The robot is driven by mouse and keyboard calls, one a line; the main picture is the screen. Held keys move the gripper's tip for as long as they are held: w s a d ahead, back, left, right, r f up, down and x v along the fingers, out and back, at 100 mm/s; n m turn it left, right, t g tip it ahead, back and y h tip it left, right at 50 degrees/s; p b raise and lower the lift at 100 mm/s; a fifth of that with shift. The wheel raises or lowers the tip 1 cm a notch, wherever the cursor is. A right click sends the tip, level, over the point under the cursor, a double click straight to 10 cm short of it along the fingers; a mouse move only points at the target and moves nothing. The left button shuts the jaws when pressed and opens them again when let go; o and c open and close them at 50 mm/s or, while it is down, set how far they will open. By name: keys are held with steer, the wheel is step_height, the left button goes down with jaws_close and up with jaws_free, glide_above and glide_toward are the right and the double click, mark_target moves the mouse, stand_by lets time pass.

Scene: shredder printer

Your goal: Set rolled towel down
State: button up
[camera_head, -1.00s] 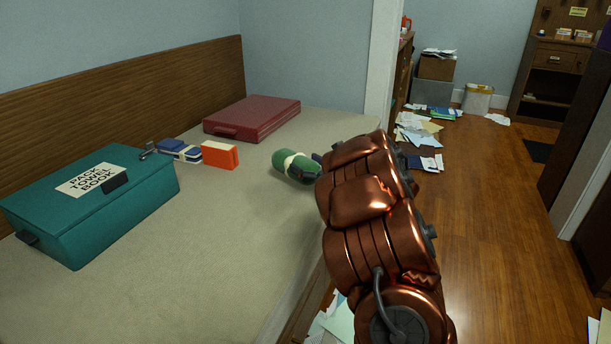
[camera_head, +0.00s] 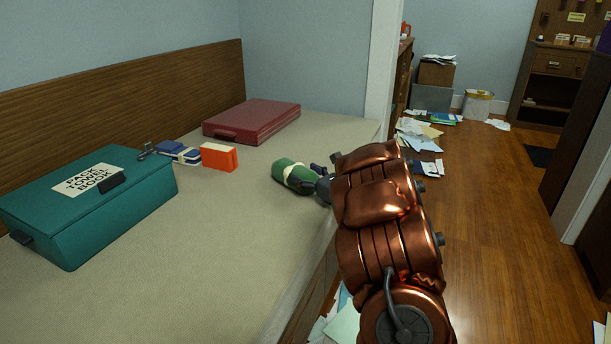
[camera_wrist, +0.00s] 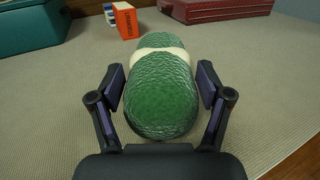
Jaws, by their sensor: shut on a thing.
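The rolled towel (camera_head: 287,174) is green with a cream band around it. It lies at or just above the bed (camera_head: 225,235), near its right side; I cannot tell whether it touches. In the wrist view the towel (camera_wrist: 163,98) sits between the two fingers of my gripper (camera_wrist: 162,98), its rounded end facing the camera. My gripper is shut on it, with a finger along each side. In the head view my gripper (camera_head: 317,181) is partly hidden behind my copper-coloured arm.
A teal case (camera_head: 125,210) labelled "PACK TOWEL BOOK" stands at the left of the bed. An orange-and-white book (camera_head: 219,157), blue bundled items (camera_head: 178,151) and a maroon case (camera_head: 252,121) lie farther back. The front middle of the bed is clear. Papers (camera_head: 419,135) litter the floor.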

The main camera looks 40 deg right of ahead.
steer(key=o, duration=1.2)
steer(key=shift+r, duration=0.1)
steer(key=shift+r+p, duration=0.15)
steer(key=shift+p, duration=0.25)
steer(key=s+d+p, duration=0.1)
steer(key=s+p, duration=0.1)
steer(key=s, duration=1)
steer(key=shift+d, duration=0.35)
